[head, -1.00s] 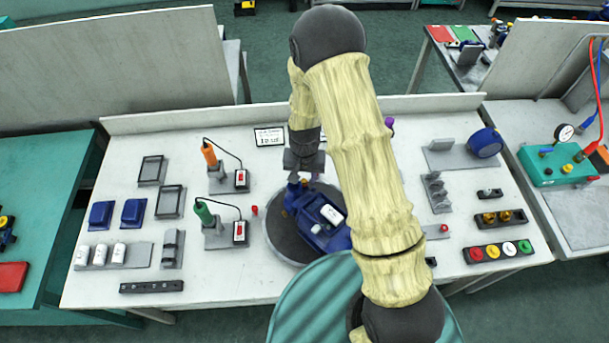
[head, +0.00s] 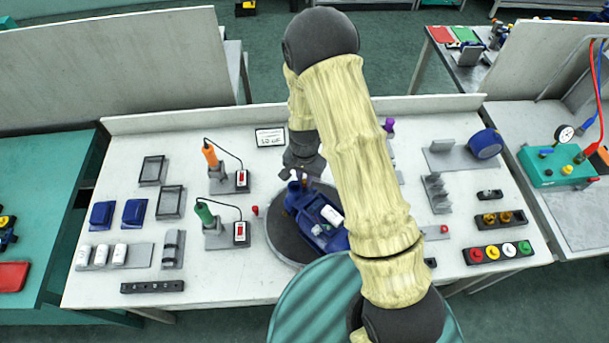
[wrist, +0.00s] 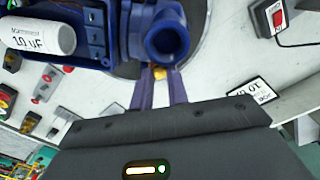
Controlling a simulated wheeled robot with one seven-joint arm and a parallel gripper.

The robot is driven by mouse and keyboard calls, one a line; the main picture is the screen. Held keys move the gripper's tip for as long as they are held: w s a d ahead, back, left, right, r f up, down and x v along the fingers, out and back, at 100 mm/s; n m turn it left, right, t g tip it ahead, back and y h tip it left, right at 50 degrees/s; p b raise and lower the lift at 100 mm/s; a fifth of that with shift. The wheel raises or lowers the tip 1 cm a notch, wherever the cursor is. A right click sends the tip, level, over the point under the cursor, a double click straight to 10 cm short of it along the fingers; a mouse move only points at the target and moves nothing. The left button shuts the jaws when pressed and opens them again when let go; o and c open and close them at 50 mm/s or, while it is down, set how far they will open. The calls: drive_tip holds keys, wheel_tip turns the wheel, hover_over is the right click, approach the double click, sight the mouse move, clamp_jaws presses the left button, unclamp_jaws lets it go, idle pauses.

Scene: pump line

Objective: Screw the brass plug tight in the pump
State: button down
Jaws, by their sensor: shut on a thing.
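The blue pump (head: 297,203) lies on a round dark plate at the table's middle. In the wrist view its round blue port (wrist: 166,40) is at the top centre. A white capacitor marked 10 uF (wrist: 40,35) sits in the pump's open box. My gripper (wrist: 160,76) is shut on the brass plug (wrist: 160,71), of which only a small piece shows between the purple fingertips, right beside the port. How far the plug sits in the pump is hidden. In the head view my gripper (head: 301,178) is at the pump's far end, and the plug cannot be made out.
The round plate (head: 262,224) carries the pump. Left are an orange-handled tool (head: 210,154) and a green-handled tool (head: 204,212) on stands, trays and blue covers. A rack with two brass parts (head: 498,218) and a row of coloured buttons (head: 497,251) are right.

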drive_tip(key=shift+s, duration=0.1)
drive_tip(key=m, duration=0.3)
drive_tip(key=shift+f+p, duration=0.1)
drive_tip(key=shift+p, duration=0.2)
drive_tip(key=shift+m+p, duration=0.4)
drive_tip(key=shift+m, duration=1.5)
